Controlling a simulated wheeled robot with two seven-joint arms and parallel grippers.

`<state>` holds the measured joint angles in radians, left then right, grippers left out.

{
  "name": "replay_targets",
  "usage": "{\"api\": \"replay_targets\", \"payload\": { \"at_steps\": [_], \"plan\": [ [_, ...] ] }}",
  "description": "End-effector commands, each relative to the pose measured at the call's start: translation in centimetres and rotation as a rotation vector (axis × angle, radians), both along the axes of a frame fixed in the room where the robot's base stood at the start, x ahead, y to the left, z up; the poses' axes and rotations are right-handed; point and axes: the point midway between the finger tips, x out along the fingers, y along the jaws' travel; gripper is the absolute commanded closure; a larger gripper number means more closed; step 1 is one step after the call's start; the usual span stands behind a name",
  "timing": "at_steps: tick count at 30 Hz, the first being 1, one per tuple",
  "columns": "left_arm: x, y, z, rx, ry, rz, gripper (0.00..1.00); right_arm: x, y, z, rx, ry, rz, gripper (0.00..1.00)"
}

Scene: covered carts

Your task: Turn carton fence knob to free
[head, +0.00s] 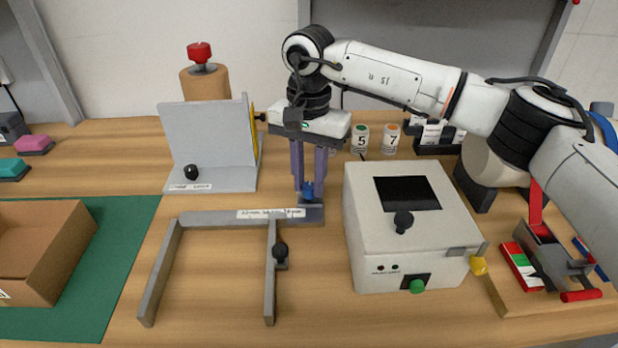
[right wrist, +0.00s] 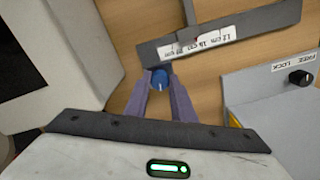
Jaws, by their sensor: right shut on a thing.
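My right gripper (head: 308,185) points down with its two purple fingers shut on a small blue knob (head: 308,194). The blue knob sits at the right end of a grey rail frame (head: 220,217) labelled with centimetre marks. In the right wrist view the knob (right wrist: 160,80) shows a white mark between the fingertips (right wrist: 160,86). An upright grey plate on a foot (head: 208,140) stands left of the gripper. Its foot bears a black knob (head: 191,172) and a label; the right wrist view reads "FREE LOCK" beside this knob (right wrist: 300,78). My left gripper is not in view.
A white box device (head: 400,240) with a green button stands close right of the gripper. A black knob (head: 280,250) sits on the rail's inner arm. An open carton (head: 40,245) lies on a green mat at left. Numbered canisters (head: 360,138) stand behind.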

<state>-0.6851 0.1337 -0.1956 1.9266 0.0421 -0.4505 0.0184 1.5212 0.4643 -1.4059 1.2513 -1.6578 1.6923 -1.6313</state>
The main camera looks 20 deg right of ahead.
Motion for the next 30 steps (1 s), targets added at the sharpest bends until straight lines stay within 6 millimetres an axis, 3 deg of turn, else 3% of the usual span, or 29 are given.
{"api": "replay_targets", "payload": {
  "at_steps": [11, 12, 15, 25, 30],
  "plan": [
    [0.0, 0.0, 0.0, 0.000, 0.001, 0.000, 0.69, 0.1, 0.0, 0.3, 0.002, -0.006, 0.003, 1.00],
    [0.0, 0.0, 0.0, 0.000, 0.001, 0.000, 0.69, 0.1, 0.0, 0.3, 0.002, -0.006, 0.003, 0.74],
    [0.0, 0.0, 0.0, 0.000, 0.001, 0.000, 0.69, 0.1, 0.0, 0.2, 0.002, -0.005, 0.002, 0.59],
    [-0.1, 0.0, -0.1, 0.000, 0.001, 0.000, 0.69, 0.1, 0.0, 0.3, 0.001, -0.002, 0.003, 0.59],
    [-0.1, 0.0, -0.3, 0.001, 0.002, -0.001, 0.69, 0.1, 0.0, 2.5, 0.002, -0.006, 0.003, 0.59]
  ]
}}
